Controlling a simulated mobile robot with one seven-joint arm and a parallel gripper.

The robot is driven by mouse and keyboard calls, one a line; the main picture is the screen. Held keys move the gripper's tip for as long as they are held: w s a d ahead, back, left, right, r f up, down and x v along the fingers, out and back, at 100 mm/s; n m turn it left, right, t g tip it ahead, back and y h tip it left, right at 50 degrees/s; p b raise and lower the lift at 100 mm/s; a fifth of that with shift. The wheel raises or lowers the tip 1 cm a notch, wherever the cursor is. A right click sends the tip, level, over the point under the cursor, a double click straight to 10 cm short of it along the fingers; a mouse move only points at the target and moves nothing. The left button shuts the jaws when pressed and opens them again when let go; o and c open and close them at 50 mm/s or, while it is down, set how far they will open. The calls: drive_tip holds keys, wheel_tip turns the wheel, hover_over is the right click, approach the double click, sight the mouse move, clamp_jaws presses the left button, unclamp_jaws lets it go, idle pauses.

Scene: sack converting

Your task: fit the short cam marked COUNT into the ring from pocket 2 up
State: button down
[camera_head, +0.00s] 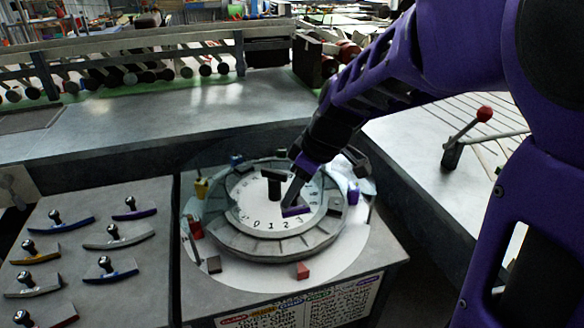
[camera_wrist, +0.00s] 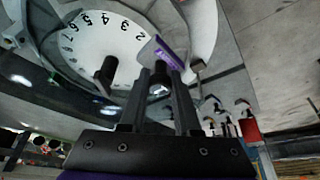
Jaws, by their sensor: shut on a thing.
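My gripper (camera_head: 299,180) is shut on a purple cam (camera_head: 297,211) and holds it over the right front of the dial, close to the numerals 2 and 3. In the wrist view the purple cam (camera_wrist: 171,55) sits at the fingertips, beside the numeral 2. I cannot read a marking on it. The grey pocketed ring (camera_head: 262,243) runs around the white numbered dial (camera_head: 247,205). The front pockets look empty. I cannot tell whether the cam touches the ring.
A black post (camera_head: 274,185) stands in the dial's middle. Small coloured blocks, including a red one (camera_head: 303,270), stand around the ring. Several knobbed curved cams (camera_head: 112,237) lie on the left table. A red-knobbed lever (camera_head: 484,114) stands at the right.

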sight(305, 211)
drive_tip(key=shift+f, duration=0.1)
wheel_tip(305, 211, down, 8)
drive_tip(key=b, duration=0.7)
drive_tip(key=shift+f+b, duration=0.15)
drive_tip(key=shift+b, duration=0.15)
drive_tip(key=shift+f, duration=0.65)
drive_tip(key=shift+f, duration=0.55)
drive_tip(key=c, duration=0.5)
unclamp_jaws()
drive_tip(key=shift+c, duration=0.2)
drive_tip(key=shift+r+p, duration=0.1)
drive_tip(key=shift+p, duration=0.2)
drive_tip(key=p+v, duration=0.6)
drive_tip(key=v, duration=0.6)
drive_tip(key=shift+r, duration=0.1)
wheel_tip(305, 211, up, 7)
drive_tip(key=p, duration=0.4)
